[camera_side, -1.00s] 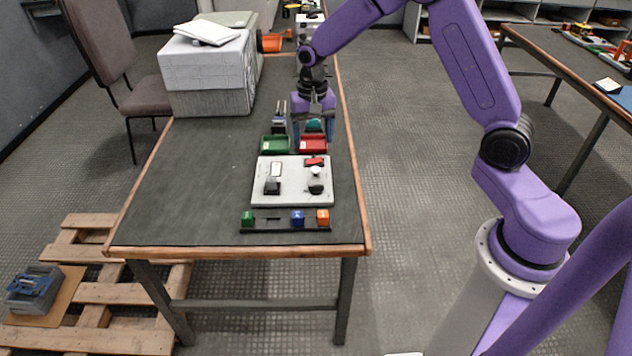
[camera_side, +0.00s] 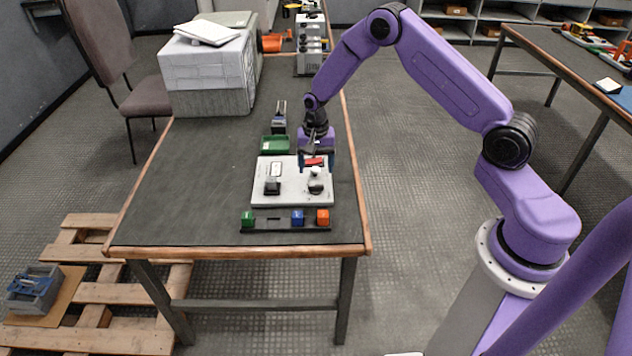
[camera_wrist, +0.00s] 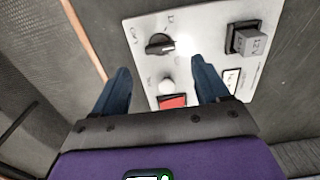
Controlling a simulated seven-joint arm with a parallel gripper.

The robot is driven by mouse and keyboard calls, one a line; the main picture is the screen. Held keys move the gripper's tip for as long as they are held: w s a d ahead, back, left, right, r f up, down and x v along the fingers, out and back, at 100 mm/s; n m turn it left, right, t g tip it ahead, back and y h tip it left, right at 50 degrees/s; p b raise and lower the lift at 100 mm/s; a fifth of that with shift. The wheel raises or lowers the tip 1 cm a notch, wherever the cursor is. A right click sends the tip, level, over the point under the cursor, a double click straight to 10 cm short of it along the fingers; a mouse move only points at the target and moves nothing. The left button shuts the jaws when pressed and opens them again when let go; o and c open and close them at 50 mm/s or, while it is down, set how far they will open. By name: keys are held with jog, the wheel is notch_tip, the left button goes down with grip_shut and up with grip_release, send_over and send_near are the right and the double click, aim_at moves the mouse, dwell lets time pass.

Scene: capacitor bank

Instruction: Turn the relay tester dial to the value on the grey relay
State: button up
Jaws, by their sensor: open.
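The tester is a pale panel (camera_side: 262,168) on the table, also in the wrist view (camera_wrist: 205,60). Its black dial (camera_side: 316,188) is at the right in the side view. In the wrist view the dial (camera_wrist: 160,44) lies ahead of my fingertips, with small marks around it too blurred to read. The grey relay (camera_wrist: 252,42) sits in a black socket; it also shows in the side view (camera_side: 272,184). Its printing is not clearly legible. My gripper (camera_side: 316,163) is open and empty above the panel, its fingers (camera_wrist: 160,68) either side of the white button, apart from the dial.
The panel also bears a white knob-like button (camera_wrist: 167,87) and a red piece (camera_wrist: 172,101). A green tray (camera_side: 275,144) stands behind.

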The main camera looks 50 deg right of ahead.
aim_at(316, 185)
notch_tip(316, 185, down, 7)
jog(key=shift+r, duration=0.1)
dwell(0.4)
jog(key=c, duration=1.1)
